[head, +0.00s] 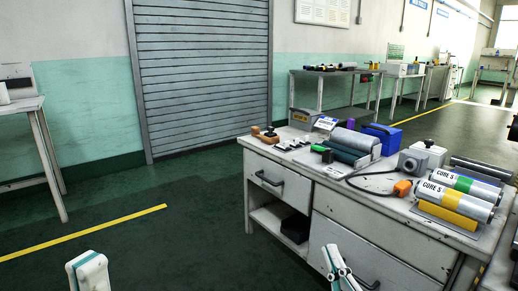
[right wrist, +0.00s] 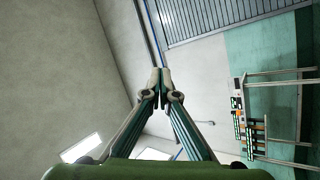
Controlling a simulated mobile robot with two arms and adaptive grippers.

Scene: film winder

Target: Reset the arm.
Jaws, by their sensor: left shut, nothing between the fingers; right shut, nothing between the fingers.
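My left gripper (head: 88,270) shows at the bottom left of the head view, low over the green floor. It is shut and empty. My right gripper (head: 336,262) shows at the bottom, right of the middle, in front of the workbench drawers. It is shut and empty. Neither gripper appears to hold anything. Most of both arms is out of view.
A workbench (head: 400,226) at the right carries labelled rolls (head: 458,194), a grey roll (head: 351,141), a blue box (head: 382,136) and an orange piece (head: 402,188) on a cable. A table (head: 22,106) stands at the left. The floor (head: 150,240) between them is clear, with a yellow line.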

